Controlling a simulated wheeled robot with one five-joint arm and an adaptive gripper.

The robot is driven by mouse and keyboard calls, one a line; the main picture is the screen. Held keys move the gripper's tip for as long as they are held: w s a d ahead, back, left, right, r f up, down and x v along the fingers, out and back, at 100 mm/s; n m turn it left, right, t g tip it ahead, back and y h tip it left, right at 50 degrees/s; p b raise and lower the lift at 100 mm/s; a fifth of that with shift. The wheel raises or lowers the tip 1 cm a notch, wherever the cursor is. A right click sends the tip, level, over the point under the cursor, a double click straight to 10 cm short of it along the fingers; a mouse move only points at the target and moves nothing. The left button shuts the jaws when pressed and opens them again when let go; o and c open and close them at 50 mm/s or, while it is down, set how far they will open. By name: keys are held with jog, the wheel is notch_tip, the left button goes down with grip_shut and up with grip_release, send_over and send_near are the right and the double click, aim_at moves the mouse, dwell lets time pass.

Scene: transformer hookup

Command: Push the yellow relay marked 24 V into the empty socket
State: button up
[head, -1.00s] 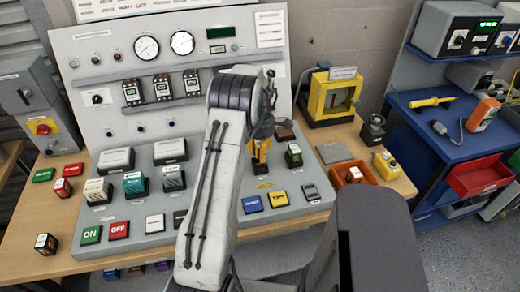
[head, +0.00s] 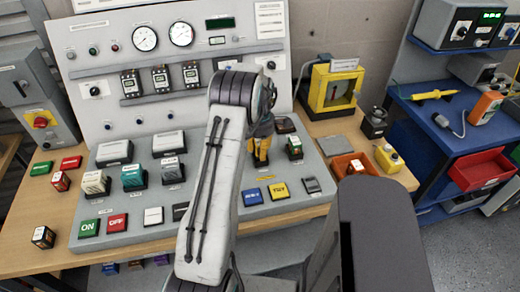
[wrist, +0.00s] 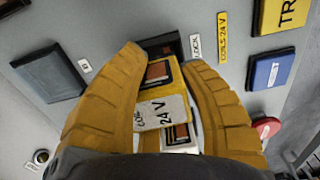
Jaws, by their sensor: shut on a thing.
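The yellow relay (wrist: 152,116), with "24 V" on its pale label, is between the two yellow fingers of my gripper (wrist: 163,62) in the wrist view. The gripper is shut on it. A dark socket edge (wrist: 178,44) shows just beyond the relay, beside the "LOCK" and "COILS 24 V" labels. I cannot tell how deep the relay sits in it. In the head view my gripper (head: 261,150) points down at the sloping panel, right of its middle. My arm hides part of that area, and the relay is not clear there.
A green-topped relay (head: 294,147) stands on the panel right of my gripper. Blue (head: 251,196) and yellow (head: 279,191) buttons lie nearer the front. An orange tray (head: 340,164) is on the table at right. The upright meter panel (head: 100,60) rises behind.

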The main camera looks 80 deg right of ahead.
jog(key=shift+a+f+b, duration=0.1)
jog(key=shift+f+b, duration=0.65)
jog(key=shift+f, duration=0.2)
dwell(1.5)
jog(key=shift+r, duration=0.2)
jog(key=shift+r+p, duration=0.4)
jog(key=shift+r, duration=0.1)
dwell(0.6)
jog(key=shift+f+b, duration=0.45)
jog(key=shift+f, duration=0.25)
dwell(1.2)
jog(key=shift+r, duration=0.1)
jog(key=shift+r+p, duration=0.35)
jog(key=shift+r, duration=0.25)
dwell(0.7)
jog(key=shift+f+b, duration=0.4)
jog(key=shift+f, duration=0.2)
dwell(0.3)
